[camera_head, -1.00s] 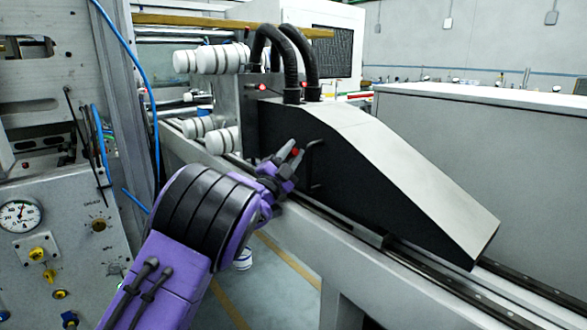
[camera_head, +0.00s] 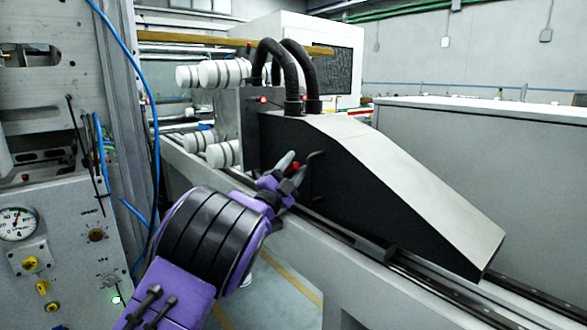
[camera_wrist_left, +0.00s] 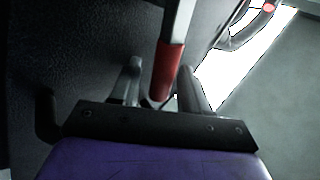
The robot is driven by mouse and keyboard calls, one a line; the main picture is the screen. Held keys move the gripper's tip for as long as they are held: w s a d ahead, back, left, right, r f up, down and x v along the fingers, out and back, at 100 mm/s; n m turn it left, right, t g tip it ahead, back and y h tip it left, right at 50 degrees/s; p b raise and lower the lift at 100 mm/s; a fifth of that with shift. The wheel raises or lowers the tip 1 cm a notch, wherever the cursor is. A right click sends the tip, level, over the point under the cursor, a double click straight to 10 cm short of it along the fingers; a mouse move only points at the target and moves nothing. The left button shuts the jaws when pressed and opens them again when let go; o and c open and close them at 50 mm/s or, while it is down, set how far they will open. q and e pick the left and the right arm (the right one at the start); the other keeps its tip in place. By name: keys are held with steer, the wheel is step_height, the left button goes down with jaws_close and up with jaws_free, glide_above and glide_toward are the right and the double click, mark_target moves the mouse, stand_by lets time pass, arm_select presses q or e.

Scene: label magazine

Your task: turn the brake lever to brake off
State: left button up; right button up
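The brake lever shows in the left wrist view as a grey metal bar with a red grip (camera_wrist_left: 168,72). In the head view only a small red part of the lever (camera_head: 296,166) shows, at the side of the black and grey sloped housing (camera_head: 350,190). My left gripper (camera_head: 294,167) is at this red part. In the left wrist view my left gripper (camera_wrist_left: 160,75) is open, with one finger on each side of the red grip and visible gaps beside it. The lever's pivot and any brake marking are hidden. My right gripper is not in view.
A black bar handle (camera_head: 317,176) on the housing is close to my left fingertips. Black hoses (camera_head: 291,75) rise from the housing, and white rollers (camera_head: 222,153) are behind. A control panel (camera_head: 65,235) with a gauge stands at left. Rails (camera_head: 420,270) run below the housing.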

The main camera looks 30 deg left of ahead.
arm_select(q)
steer(key=b+v, duration=0.2)
steer(key=v, duration=0.8)
steer(key=shift+s, duration=0.3)
steer(key=shift+f, duration=0.15)
